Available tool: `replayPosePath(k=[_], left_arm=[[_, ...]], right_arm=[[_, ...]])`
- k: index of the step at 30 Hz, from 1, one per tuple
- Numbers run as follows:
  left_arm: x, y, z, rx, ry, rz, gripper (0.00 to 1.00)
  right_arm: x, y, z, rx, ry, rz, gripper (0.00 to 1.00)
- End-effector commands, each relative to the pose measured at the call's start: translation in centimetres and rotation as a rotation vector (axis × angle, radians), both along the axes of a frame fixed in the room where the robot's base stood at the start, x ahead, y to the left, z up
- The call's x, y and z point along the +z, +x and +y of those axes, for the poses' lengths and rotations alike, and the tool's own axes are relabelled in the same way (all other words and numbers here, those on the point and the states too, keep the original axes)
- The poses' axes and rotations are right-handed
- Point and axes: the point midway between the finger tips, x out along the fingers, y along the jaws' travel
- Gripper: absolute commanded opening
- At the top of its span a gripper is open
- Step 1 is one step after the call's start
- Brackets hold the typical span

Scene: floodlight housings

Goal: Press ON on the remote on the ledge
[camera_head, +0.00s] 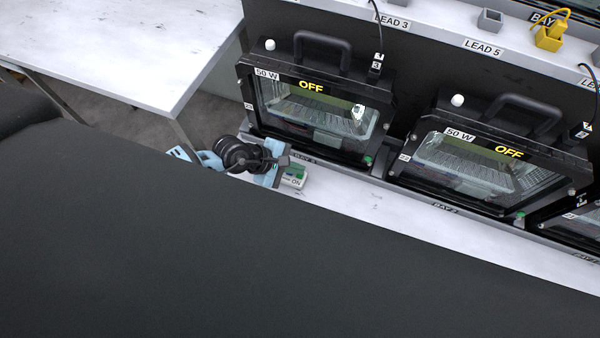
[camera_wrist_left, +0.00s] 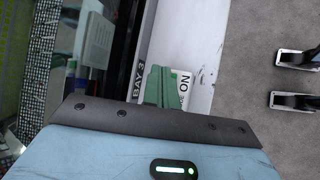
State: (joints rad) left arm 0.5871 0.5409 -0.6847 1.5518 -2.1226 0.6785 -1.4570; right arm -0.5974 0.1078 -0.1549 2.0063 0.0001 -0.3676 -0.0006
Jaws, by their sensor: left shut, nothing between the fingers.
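A small pale remote (camera_head: 293,178) with a green part and the word ON lies on the white ledge (camera_head: 370,208), in front of the leftmost floodlight (camera_head: 318,108). That floodlight reads OFF and 50 W. My left gripper (camera_head: 282,161), shut and empty, is just left of and above the remote, partly covering it in the head view. I cannot tell whether it touches. My right gripper is not in view.
A second floodlight (camera_head: 485,155), also reading OFF, stands to the right, with another at the right edge. A shelf with lead labels (camera_head: 485,46) runs behind. A white table (camera_head: 120,45) is at the upper left. The ledge right of the remote is clear.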

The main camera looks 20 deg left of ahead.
Motion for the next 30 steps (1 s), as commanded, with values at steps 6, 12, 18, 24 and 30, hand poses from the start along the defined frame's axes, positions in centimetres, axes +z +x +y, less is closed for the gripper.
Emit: replayPosePath(k=[6,12,18,24,30], left_arm=[[0.0,0.0,0.0,0.0,0.0,0.0,0.0],[0.01,0.0,-0.01,0.0,0.0,0.0,0.0],[0.01,0.0,-0.01,0.0,0.0,0.0,0.0],[-0.29,-0.03,0.0,0.0,0.0,0.001,0.0],[-0.92,-0.02,0.0,0.0,0.0,0.001,0.0]], right_arm=[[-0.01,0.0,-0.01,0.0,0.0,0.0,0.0],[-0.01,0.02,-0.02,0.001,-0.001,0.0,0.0],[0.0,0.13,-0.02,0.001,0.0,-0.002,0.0],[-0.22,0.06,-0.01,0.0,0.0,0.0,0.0],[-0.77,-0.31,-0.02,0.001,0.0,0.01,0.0]])
